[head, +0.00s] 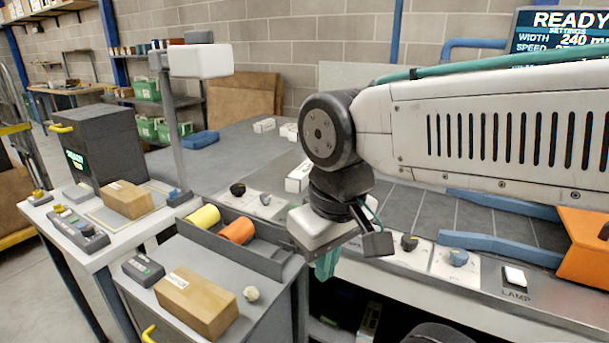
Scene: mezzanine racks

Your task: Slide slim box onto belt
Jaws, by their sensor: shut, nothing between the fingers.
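My gripper (326,266) hangs at the front edge of the knob panel, its teal fingers pointing down and shut with nothing between them. The wide grey surface behind the panel looks like the belt (235,150); my arm covers part of it. A small white box (297,178) lies at its near side, partly hidden behind my wrist. Two more small white boxes (264,126) lie farther back. A brown taped box (197,303) lies on the near cabinet, left of my gripper and apart from it. Another brown box (128,199) lies on the left table. I cannot tell which is the slim box.
A grey tray (262,262) with yellow and orange rolls stands just left of my gripper. Blue guide rails (500,247) and an orange housing (580,247) are at right. A post with a white head (200,61) rises behind the tray. Control knobs (409,242) line the front panel.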

